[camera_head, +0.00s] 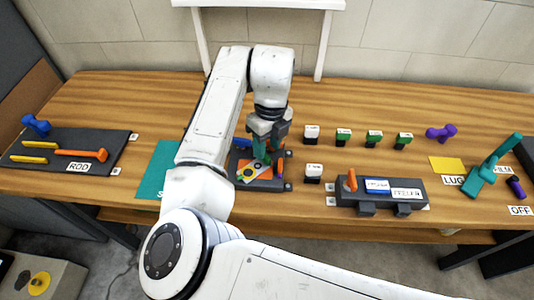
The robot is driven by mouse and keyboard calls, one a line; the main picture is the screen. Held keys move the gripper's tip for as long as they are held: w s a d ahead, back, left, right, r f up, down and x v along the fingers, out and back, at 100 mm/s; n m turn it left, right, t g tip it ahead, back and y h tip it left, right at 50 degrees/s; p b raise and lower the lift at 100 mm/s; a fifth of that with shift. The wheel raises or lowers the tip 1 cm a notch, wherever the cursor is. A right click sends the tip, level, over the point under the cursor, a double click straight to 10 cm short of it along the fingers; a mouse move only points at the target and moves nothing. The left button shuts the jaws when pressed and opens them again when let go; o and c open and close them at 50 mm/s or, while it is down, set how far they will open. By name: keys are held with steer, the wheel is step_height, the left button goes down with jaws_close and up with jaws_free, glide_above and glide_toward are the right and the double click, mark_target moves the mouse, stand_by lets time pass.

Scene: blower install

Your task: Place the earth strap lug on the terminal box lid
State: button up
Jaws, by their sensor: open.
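A small yellow-green piece (247,174), which looks like the earth strap lug, lies on or just above an orange plate (266,171). The orange plate sits on a dark base in the middle of the table and may be the terminal box lid. My gripper (262,160) points down over the orange plate, right beside the yellow-green piece. Its jaws are open, but the fingertips are small and partly hidden. I cannot tell whether they touch the piece. A bare yellow pad (446,164) stands by the LUG label at the right.
A dark tray (118,139) with yellow and orange rods is at the left, beside a teal mat (155,180). Several small labelled blocks stand right of my gripper. A dark labelled box (378,190) is at the front. A teal tool (490,167) stands at the right.

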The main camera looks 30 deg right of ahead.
step_height(320, 180, up, 8)
steer(key=b, duration=0.1)
steer(key=shift+d, duration=0.3)
steer(key=shift+c, duration=0.3)
stand_by(1.7)
